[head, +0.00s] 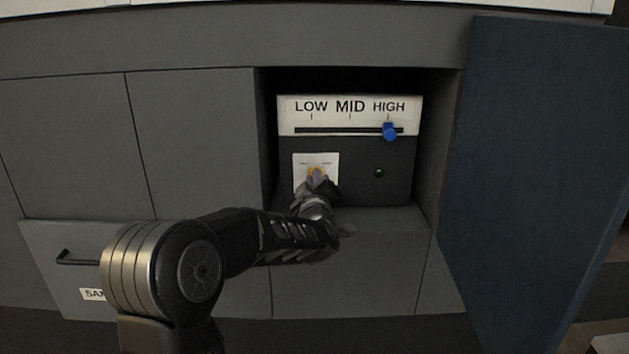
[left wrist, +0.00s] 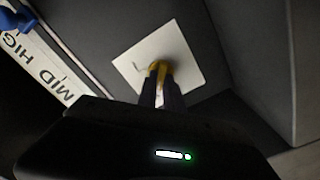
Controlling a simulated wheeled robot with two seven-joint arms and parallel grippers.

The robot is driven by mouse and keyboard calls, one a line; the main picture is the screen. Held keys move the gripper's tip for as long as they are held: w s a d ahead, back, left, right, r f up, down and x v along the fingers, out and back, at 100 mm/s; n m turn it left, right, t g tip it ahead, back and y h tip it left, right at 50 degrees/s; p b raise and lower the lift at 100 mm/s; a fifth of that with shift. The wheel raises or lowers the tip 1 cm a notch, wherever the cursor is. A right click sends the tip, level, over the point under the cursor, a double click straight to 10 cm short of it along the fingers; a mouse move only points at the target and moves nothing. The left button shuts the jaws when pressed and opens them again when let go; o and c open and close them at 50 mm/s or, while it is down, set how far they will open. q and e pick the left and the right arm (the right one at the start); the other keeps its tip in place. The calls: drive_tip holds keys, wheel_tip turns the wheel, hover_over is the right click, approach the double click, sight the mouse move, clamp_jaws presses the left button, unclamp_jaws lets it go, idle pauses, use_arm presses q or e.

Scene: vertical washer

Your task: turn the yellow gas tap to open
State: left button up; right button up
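The yellow gas tap (head: 316,170) sits on a white square plate (head: 300,160) on the front of the grey unit in the recess. In the head view my left gripper (head: 316,179) reaches up to it and covers most of it. In the left wrist view the tap (left wrist: 158,67) shows at the tips of my left gripper (left wrist: 161,84). The two fingers are close together with a narrow gap and appear closed on the tap. The tap's lower part and exact angle are hidden. My right gripper is not in view.
Above the plate is a LOW-MID-HIGH scale with a blue slider (head: 390,131) near HIGH. Recess walls flank the unit closely. A dark blue panel (head: 540,170) stands at the right. A handled drawer (head: 60,285) is lower left.

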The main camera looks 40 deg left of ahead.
use_arm(q)
clamp_jaws()
drive_tip(key=shift+m, duration=0.4)
drive_tip(key=shift+w+d+m+p, duration=0.15)
drive_tip(key=shift+m+p, duration=1.95)
drive_tip(key=shift+m, duration=2.2)
drive_tip(key=shift+w+d+m+p, duration=0.15)
drive_tip(key=shift+m+p, duration=1.9)
drive_tip(key=shift+m, duration=2.25)
drive_tip(key=shift+s, duration=0.1)
